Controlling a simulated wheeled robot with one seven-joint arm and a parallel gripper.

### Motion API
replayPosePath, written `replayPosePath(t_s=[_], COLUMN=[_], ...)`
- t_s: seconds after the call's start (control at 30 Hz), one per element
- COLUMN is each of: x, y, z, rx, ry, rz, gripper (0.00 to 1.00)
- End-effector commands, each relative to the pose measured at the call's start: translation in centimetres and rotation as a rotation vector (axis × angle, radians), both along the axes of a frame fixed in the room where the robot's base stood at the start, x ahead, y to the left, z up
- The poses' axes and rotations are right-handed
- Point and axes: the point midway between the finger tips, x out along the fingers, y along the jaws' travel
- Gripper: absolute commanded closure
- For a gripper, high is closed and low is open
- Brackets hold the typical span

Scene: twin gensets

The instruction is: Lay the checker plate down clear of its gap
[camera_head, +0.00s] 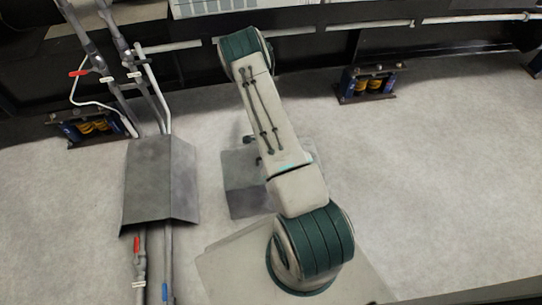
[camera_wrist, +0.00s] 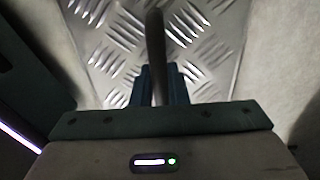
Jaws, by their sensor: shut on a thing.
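The checker plate (camera_wrist: 110,40) fills the upper middle of the wrist view, a bright metal sheet with a raised tread pattern. A dark upright bar (camera_wrist: 156,30), which looks like its handle, stands between the fingers of my gripper (camera_wrist: 160,85). My gripper is shut on this bar. In the head view a grey square patch (camera_head: 240,180) on the floor, partly behind my arm, appears to be the plate. I cannot tell there whether it is raised or where its gap lies. My gripper is hidden behind my arm in that view.
A dark grey cover (camera_head: 160,180) straddles pipes (camera_head: 152,255) with red and blue handles on the left. Yellow-and-blue mounts (camera_head: 368,83) stand under the black frame (camera_head: 430,40) at the back. Pale floor (camera_head: 430,170) on the right is clear.

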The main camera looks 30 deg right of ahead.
Motion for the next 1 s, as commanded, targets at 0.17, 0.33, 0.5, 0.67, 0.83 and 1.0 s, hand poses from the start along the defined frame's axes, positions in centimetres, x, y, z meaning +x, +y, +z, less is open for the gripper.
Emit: replayPosePath(t_s=[0.17, 0.33, 0.5, 0.67, 0.83, 1.0], x=[0.0, 0.0, 0.0, 0.1, 0.1, 0.0], y=[0.0, 0.0, 0.0, 0.0, 0.0, 0.0], z=[-0.2, -0.2, 0.2, 2.8, 6.8, 9.9], rx=[0.000, 0.000, 0.000, 0.001, -0.001, 0.001], ry=[0.000, 0.000, 0.000, -0.001, -0.003, -0.001], rz=[0.000, 0.000, 0.000, 0.000, 0.001, 0.001], gripper=[0.64, 0.64, 0.64, 0.64, 0.64, 0.64])
